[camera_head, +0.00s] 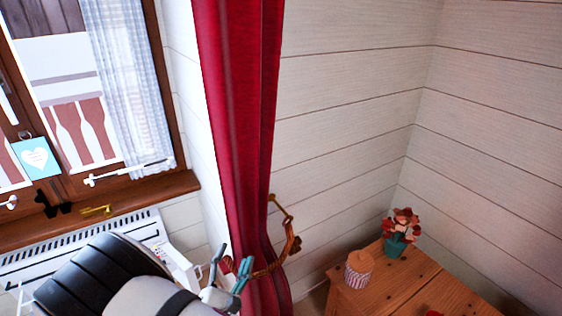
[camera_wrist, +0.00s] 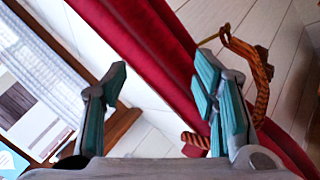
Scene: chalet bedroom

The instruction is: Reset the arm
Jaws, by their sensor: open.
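My gripper (camera_head: 231,272) is at the bottom of the head view, in front of the red curtain, with its teal-padded fingers apart. In the wrist view my gripper (camera_wrist: 160,105) is open, and I see nothing held between the fingers. The red curtain (camera_wrist: 150,45) runs diagonally behind the fingers. A braided tieback (camera_wrist: 262,90) hangs from a brass hook close to the right finger. A small red item (camera_wrist: 195,143) shows beside that finger; I cannot tell what it is.
The red curtain (camera_head: 240,120) hangs beside a window with a wooden sill (camera_head: 180,188) and a white radiator (camera_head: 85,240). A wooden cabinet (camera_head: 400,285) at lower right carries a potted flower (camera_head: 400,235) and a striped jar (camera_head: 358,270). The plank walls above are clear.

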